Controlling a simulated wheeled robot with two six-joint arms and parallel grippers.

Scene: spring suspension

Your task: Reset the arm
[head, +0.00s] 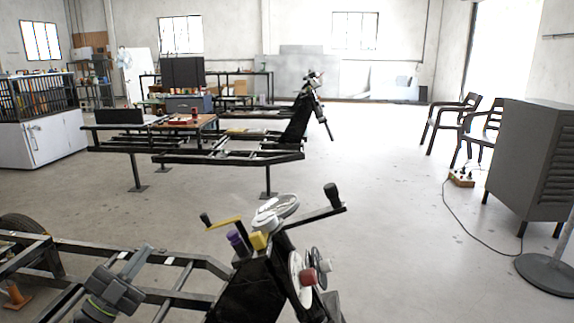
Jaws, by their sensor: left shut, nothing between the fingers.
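My left gripper (137,261) shows at the lower left, pointing up and away, over the dark metal frame (185,262). Its fingers are shut with nothing seen between them. It is well to the left of the crank-and-knob assembly (272,213) at the frame's right end, and apart from it. That assembly has a black crank handle (333,193), a yellow lever (224,222), a purple cylinder (236,240), a yellow block (258,240) and a red knob (308,277). My right gripper is not in view.
A second, similar frame (230,158) stands farther back. A grey cabinet (532,160), black chairs (452,118) and a power strip (461,178) with a cable are on the right. A white cabinet (40,142) is at the left. The floor between is clear.

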